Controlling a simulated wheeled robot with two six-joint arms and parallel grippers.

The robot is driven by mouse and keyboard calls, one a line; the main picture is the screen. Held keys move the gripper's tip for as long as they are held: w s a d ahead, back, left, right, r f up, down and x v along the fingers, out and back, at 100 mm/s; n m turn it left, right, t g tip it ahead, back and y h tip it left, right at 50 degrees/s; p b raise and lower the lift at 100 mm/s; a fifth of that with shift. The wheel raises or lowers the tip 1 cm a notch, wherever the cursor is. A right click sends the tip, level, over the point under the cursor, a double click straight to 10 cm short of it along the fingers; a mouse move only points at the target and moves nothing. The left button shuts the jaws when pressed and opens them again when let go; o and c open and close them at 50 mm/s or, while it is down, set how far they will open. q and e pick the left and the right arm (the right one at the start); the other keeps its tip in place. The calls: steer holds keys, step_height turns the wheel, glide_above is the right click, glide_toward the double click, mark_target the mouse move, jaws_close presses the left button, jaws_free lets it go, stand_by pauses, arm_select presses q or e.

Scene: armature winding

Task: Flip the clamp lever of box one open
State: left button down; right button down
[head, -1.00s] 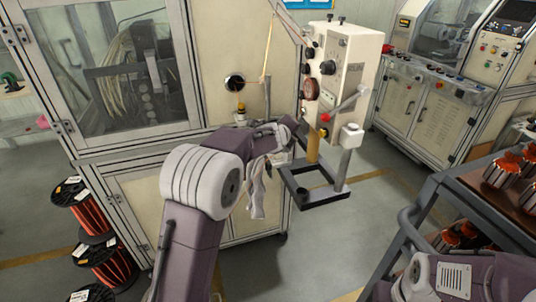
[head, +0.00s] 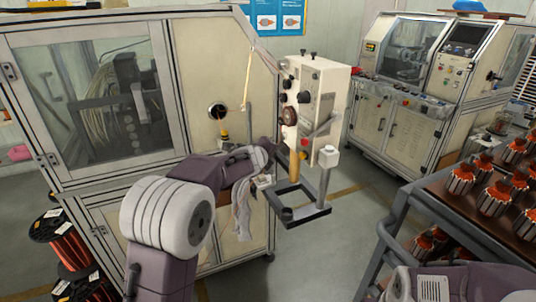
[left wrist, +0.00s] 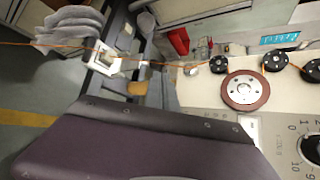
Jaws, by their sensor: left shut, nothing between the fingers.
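The cream box (head: 313,108) with knobs, a dial and a dark red disc stands on a dark stand in the middle of the head view. A small red part (head: 304,156) sits low on its front corner. In the left wrist view a red lever (left wrist: 179,40) juts out beside the box's face, near the red disc (left wrist: 244,90); I cannot tell whether it is open. An orange wire (left wrist: 60,45) crosses that view. My left gripper (head: 270,148) is shut and empty, just left of the box's lower part; its fingertips are hard to make out. My right gripper is out of view.
A large cream cabinet (head: 185,55) stands behind my left arm, with a grey cloth (head: 242,200) hanging near it. Wire spools (head: 62,250) stand at the lower left. A dark rack (head: 470,227) with several armatures is at the right. Floor between is clear.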

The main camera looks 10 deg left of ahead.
arm_select(q)
steer(key=shift+v, duration=4)
steer(key=s+a+f+n+g+y, duration=0.1)
steer(key=s+a+f+n+g, duration=0.15)
steer(key=s+f+n, duration=0.5)
steer(key=s+a+f+n+g+y, duration=0.15)
steer(key=s+f+n+g, duration=0.3)
steer(key=s+f, duration=0.45)
steer(key=s+d+f+n+g+h, duration=0.1)
steer(key=s+f+n+g, duration=0.3)
steer(key=s+f+n, duration=0.4)
steer(key=s+n+h, duration=0.1)
steer(key=s+n, duration=0.3)
steer(key=s, duration=0.1)
steer(key=shift+d+n+g+p, duration=0.3)
steer(key=shift+d+p, duration=0.05)
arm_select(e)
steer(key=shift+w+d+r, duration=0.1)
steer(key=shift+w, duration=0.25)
